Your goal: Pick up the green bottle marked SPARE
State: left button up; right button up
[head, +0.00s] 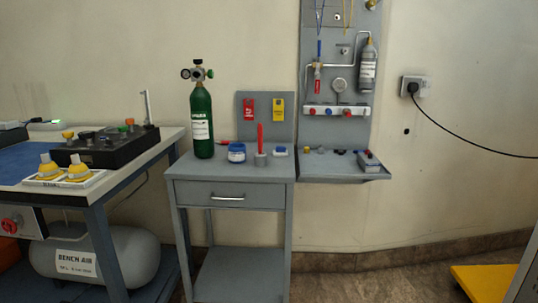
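The green bottle (202,128) stands upright at the left back of a small grey side table (226,171). It has a dark valve with a round gauge on top and a white label on its body. Neither of my grippers shows in the head view.
A workbench (125,165) with a black console (105,149) is to the left. A wall panel (337,140) rises at right.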

aim_at(200, 99)
jog(key=i+l+u, duration=0.15)
jog(key=i+l, duration=0.15)
jog(key=i+l+u, duration=0.25)
jog(key=i+l, duration=0.25)
jog(key=l, duration=0.25)
jog(key=i+l+u, duration=0.15)
jog(key=l, duration=0.25)
jog(key=i, duration=0.05)
